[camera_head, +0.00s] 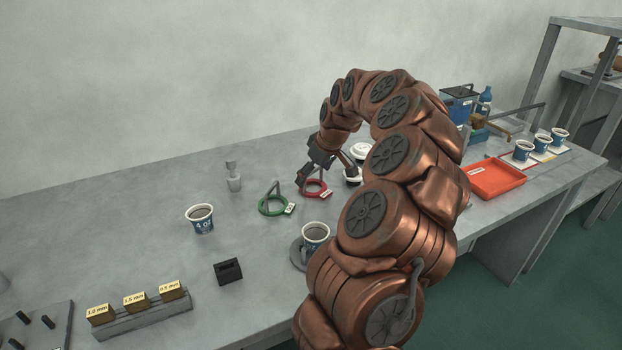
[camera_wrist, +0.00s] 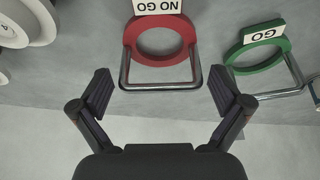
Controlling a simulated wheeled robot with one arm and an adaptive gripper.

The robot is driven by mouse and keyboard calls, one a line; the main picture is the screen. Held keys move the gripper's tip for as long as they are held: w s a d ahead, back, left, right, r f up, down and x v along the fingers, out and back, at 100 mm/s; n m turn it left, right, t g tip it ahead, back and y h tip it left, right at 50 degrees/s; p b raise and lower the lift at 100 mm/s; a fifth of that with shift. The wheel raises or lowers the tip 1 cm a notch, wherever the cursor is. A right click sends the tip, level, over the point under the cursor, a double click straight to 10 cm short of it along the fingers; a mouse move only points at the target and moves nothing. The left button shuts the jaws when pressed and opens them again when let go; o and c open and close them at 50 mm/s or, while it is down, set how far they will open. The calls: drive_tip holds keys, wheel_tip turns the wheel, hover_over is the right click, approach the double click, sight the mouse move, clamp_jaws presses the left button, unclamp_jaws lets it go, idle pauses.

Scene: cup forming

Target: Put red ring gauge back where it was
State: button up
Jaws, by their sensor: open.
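The red ring gauge (camera_head: 315,188) lies flat on the grey bench, with a metal bail handle and a white tag. In the wrist view the red ring (camera_wrist: 128,38) shows its "NO GO" tag (camera_wrist: 160,7), and its handle bar (camera_wrist: 160,88) lies between my fingertips. My gripper (camera_head: 322,172) is open just above it, with a finger on each side of the handle; in the wrist view the fingers (camera_wrist: 161,92) stand apart from the bar's ends. The green ring gauge (camera_head: 272,206), tagged "GO" in the wrist view (camera_wrist: 262,36), lies beside it to the left.
White lidded cups (camera_head: 359,151) stand close behind the red ring, partly hidden by my arm. A paper cup (camera_head: 201,219), a grey weight-like piece (camera_head: 233,178), a black block (camera_head: 228,271) and another cup (camera_head: 316,236) stand around. An orange tray (camera_head: 497,179) lies right.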

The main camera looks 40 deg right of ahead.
drive_tip(key=v, duration=1)
drive_tip(key=a+r+n+g+y, duration=0.1)
drive_tip(key=a+n, duration=0.1)
drive_tip(key=a, duration=1.4)
drive_tip(key=s+a+f+g, duration=0.1)
drive_tip(key=s+a+f, duration=0.1)
drive_tip(key=s+a, duration=0.3)
drive_tip(key=s+a+f+g, duration=0.1)
drive_tip(key=s+a+f, duration=0.1)
drive_tip(key=s+a, duration=0.3)
drive_tip(key=s+a+f+g, duration=0.2)
drive_tip(key=s+a, duration=0.3)
drive_tip(key=a, duration=0.4)
drive_tip(key=shift+s+a+f, duration=0.1)
drive_tip(key=shift+a+f, duration=0.1)
drive_tip(key=shift+a, duration=0.1)
drive_tip(key=s+a+f+m+g, duration=0.1)
drive_tip(key=s+f, duration=0.1)
drive_tip(key=s, duration=0.4)
drive_tip(key=s+a+f+m+g+h, duration=0.1)
drive_tip(key=s+f, duration=0.2)
drive_tip(key=s, duration=0.3)
drive_tip(key=shift+m, duration=0.3)
drive_tip(key=shift+s+a, duration=0.1)
drive_tip(key=s+p+v, duration=0.2)
drive_tip(key=p+v, duration=1.1)
drive_tip(key=v, duration=0.2)
drive_tip(key=shift+r+t+p, duration=0.25)
drive_tip(key=shift+t+p, duration=0.05)
drive_tip(key=shift+p, duration=0.1)
